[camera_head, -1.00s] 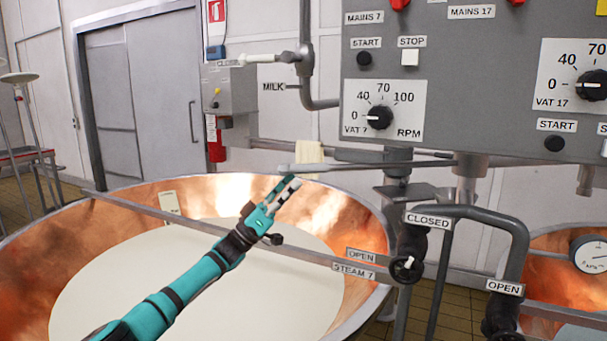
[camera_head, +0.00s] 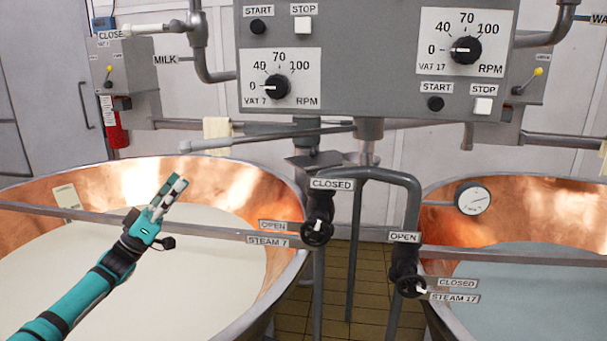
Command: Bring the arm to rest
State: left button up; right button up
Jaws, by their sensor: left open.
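My left arm comes in from the lower left in the head view. Its left gripper (camera_head: 170,195) is open and empty, with its fingers pointing up and to the right. It is in front of the left copper vat (camera_head: 285,180), which holds pale milk (camera_head: 215,265). I cannot tell how far the gripper is above the milk. My right gripper is not in view.
A grey control panel (camera_head: 375,75) with dials hangs above. The steam 7 valve (camera_head: 317,232) and steam 17 valve (camera_head: 410,286) stand on pipes between the vats. The right copper vat (camera_head: 515,190) carries a gauge (camera_head: 473,198). A rail (camera_head: 200,229) crosses the left vat.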

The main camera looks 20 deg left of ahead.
pick_arm(q)
jog(key=w+d+f+n+g+y, duration=0.1)
jog(key=d+f+n+y, duration=0.3)
jog(key=d+f, duration=0.6)
jog(key=w+d+f+n+g+y, duration=0.1)
jog(key=d+f+y, duration=0.55)
jog(key=f, duration=0.55)
jog(key=s+d+f+g+y, duration=0.3)
jog(key=s+d+f+g, duration=0.2)
jog(key=s+d+f, duration=0.45)
jog(key=s+f+m+g+y, duration=0.1)
jog(key=s+f+g, duration=0.2)
jog(key=s, duration=0.7)
jog(key=s+a+f+m+g+y, duration=0.1)
jog(key=s+f+g, duration=0.25)
jog(key=s, duration=0.55)
jog(key=s+f+g+y, duration=0.15)
jog(key=s+g, duration=0.25)
jog(key=s, duration=0.6)
notch_tip(320, 180, down, 26)
jog(key=s+r+g+p, duration=0.1)
jog(key=s+a+f+g+p, duration=0.1)
jog(key=s+a+f, duration=0.2)
jog(key=s+f, duration=1.2)
jog(key=shift+s+a+f+m, duration=0.15)
jog(key=shift+s+f+m, duration=0.25)
jog(key=shift+s, duration=0.6)
